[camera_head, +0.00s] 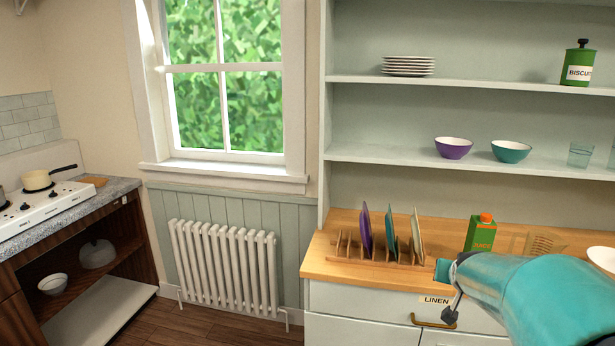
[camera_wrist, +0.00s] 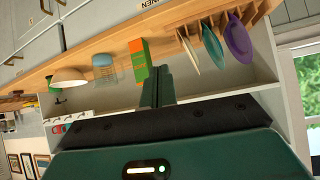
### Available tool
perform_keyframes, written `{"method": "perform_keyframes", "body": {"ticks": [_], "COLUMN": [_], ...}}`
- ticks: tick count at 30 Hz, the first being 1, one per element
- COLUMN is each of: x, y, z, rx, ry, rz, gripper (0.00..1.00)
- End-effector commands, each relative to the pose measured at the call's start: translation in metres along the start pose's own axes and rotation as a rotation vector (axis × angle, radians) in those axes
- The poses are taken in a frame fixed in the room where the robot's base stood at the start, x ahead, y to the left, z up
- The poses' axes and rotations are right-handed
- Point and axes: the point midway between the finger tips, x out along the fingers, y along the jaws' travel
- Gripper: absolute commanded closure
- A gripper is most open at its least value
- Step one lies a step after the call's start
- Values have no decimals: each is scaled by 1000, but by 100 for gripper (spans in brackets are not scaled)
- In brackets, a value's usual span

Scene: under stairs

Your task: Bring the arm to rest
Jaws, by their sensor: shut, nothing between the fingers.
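My arm, teal and grey, enters the head view from the lower right and reaches over the front of the wooden counter (camera_head: 340,270). My gripper (camera_wrist: 158,88) shows in the wrist view with its two dark green fingers together and nothing between them. In the head view the arm's own body largely hides the gripper. The wrist view is strongly rotated. In it the fingers overlap the lower part of the green and orange juice carton (camera_wrist: 138,58) in the picture; I cannot tell how far apart they are.
A plate rack (camera_head: 375,255) with several upright plates stands left of the juice carton (camera_head: 481,232). A white bowl (camera_wrist: 68,78) and a glass (camera_wrist: 103,65) are also near. Shelves above hold a purple bowl (camera_head: 453,147) and a teal bowl (camera_head: 511,151). Floor shows by the radiator (camera_head: 225,265).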

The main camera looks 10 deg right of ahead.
Motion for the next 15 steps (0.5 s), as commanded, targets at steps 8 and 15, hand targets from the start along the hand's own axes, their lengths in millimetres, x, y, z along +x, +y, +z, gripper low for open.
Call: {"method": "perform_keyframes", "body": {"ticks": [8,15], "x": [-120,-214], "y": [-85,-116], "z": [64,142], "rx": [-147,-318], "ry": [-170,-312], "rz": [-157,-270], "gripper": [100,100]}}
